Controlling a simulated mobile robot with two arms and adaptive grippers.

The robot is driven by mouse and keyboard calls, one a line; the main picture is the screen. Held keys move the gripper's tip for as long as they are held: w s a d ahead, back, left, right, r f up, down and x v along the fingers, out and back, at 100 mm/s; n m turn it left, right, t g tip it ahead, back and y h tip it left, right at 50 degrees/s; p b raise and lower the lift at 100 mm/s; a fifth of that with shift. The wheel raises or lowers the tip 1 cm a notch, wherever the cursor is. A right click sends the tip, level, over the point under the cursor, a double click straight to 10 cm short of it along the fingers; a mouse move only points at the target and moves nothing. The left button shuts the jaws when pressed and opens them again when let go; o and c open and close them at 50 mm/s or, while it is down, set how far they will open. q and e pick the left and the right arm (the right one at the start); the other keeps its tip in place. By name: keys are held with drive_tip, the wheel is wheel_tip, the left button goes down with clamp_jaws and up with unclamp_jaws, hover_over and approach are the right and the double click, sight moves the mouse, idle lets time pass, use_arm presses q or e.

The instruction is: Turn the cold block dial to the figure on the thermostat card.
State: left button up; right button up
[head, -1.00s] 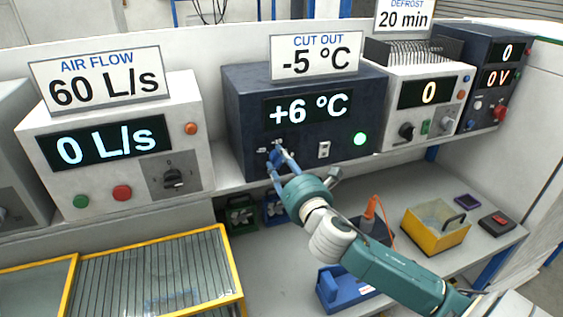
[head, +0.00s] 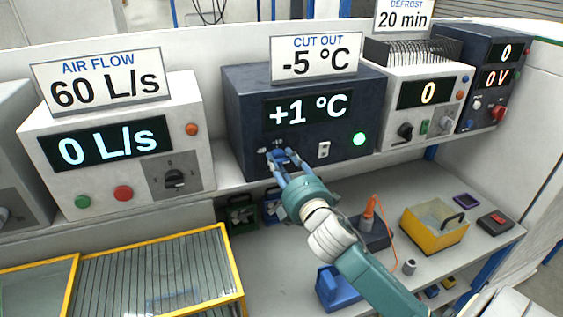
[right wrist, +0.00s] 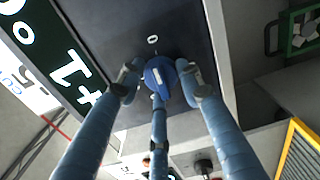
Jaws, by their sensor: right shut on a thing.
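The cold block (head: 240,110) is a dark blue box at the middle of the bench shelf. Its display (head: 308,109) reads +1 °C. The thermostat card (head: 316,57) on top reads CUT OUT -5 °C. My right gripper (head: 280,156) is at the lower left of the block's front, its fingers around the dial. In the right wrist view the blue dial (right wrist: 160,76) sits between the fingers of my right gripper (right wrist: 160,82), which are shut on it. The fingers partly hide the dial in the head view. My left gripper is not in view.
A white air flow unit (head: 110,150) stands to the left, reading 0 L/s. A white unit (head: 425,95) reading 0 stands to the right under a DEFROST 20 min card. A green lamp (head: 359,139) and a switch (head: 323,149) are on the block's front. A yellow tub (head: 433,232) is below.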

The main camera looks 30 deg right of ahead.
drive_tip(key=m+p, duration=0.1)
drive_tip(key=m, duration=0.5)
drive_tip(key=shift+d, duration=0.15)
drive_tip(key=m, duration=0.3)
drive_tip(key=shift+f+m+p, duration=0.15)
drive_tip(key=shift+m+p, duration=0.15)
drive_tip(key=shift+p, duration=0.05)
drive_tip(key=shift+f+m, duration=0.1)
drive_tip(key=shift+m, duration=0.2)
drive_tip(key=shift+f, duration=0.2)
drive_tip(key=o, duration=1.1)
drive_tip(key=shift+c, duration=0.2)
drive_tip(key=shift+o, duration=0.4)
drive_tip(key=shift+s, duration=0.1)
drive_tip(key=shift+d+r, duration=0.1)
